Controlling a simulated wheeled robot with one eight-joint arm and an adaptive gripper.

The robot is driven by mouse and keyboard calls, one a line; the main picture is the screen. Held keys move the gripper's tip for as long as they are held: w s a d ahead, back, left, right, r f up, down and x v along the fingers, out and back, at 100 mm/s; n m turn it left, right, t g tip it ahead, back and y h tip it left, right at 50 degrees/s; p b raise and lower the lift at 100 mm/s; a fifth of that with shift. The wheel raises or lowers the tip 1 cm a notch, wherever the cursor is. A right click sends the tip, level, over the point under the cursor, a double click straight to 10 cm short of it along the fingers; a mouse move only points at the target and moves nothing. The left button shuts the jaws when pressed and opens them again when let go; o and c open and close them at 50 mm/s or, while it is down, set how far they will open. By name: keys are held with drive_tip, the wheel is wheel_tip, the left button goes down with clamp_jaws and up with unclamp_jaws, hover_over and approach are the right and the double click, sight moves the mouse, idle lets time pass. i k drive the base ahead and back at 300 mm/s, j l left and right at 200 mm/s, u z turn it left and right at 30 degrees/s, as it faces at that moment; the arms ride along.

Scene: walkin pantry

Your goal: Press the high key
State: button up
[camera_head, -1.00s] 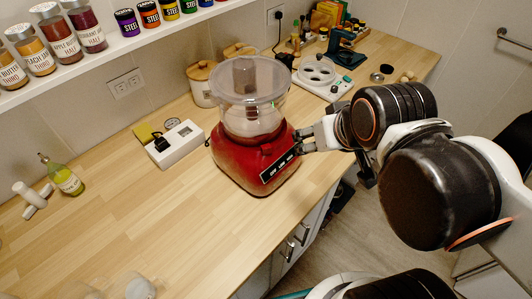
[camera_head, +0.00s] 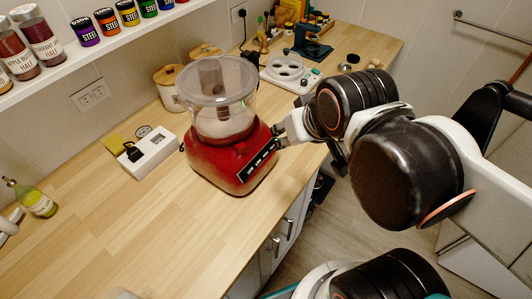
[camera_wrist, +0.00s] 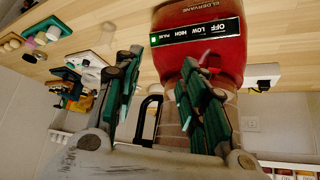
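A red food processor (camera_head: 229,166) with a clear bowl stands on the wooden counter near its front edge. Its black key panel (camera_head: 257,160) faces the front. In the wrist view the panel reads OFF, LOW, HIGH and PULSE, with the HIGH key (camera_wrist: 182,38) between LOW and PULSE and a small green light at the PULSE end. My gripper (camera_head: 277,132) is beside the panel's right end in the head view. In the wrist view my gripper (camera_wrist: 159,62) has its two fingers apart and nothing between them. Whether a finger touches the machine cannot be told.
A white box-like device (camera_head: 148,154) and a lidded canister (camera_head: 169,88) stand left of and behind the processor. A white tray with round wells (camera_head: 285,70) is behind my gripper. Spice jars line the shelf (camera_head: 110,42).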

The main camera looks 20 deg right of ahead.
sight(264, 155)
drive_tip(key=k+l, duration=1)
drive_tip(key=k+u, duration=0.15)
drive_tip(key=i+z, duration=0.15)
